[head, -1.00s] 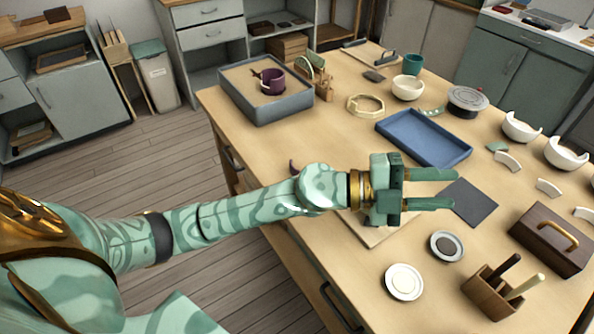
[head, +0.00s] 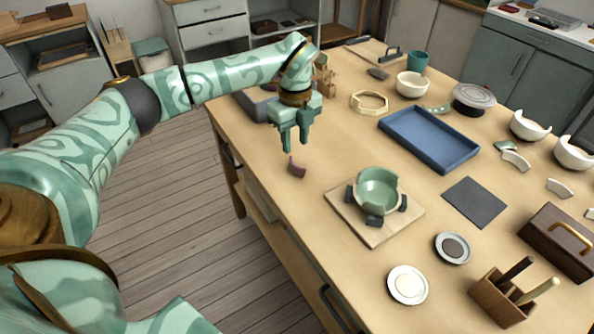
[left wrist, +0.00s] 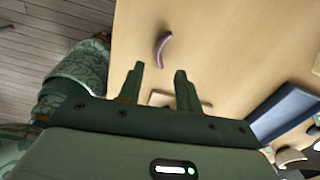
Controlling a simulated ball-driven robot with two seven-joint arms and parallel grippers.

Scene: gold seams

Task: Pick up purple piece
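The purple piece (head: 297,168) is a small curved shard lying on the table near its left edge. It also shows in the left wrist view (left wrist: 162,48), beyond the fingertips. My left gripper (head: 294,146) points down above and just behind the piece in the head view, apart from it. Its two fingers stand apart with nothing between them, as the left wrist view (left wrist: 159,67) also shows. My right gripper is not in view.
A green broken bowl (head: 377,188) sits in a holder on a wooden board (head: 371,236). A blue tray (head: 428,138), a dark mat (head: 474,202) and an octagonal ring (head: 369,101) lie to the right. The table around the purple piece is clear.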

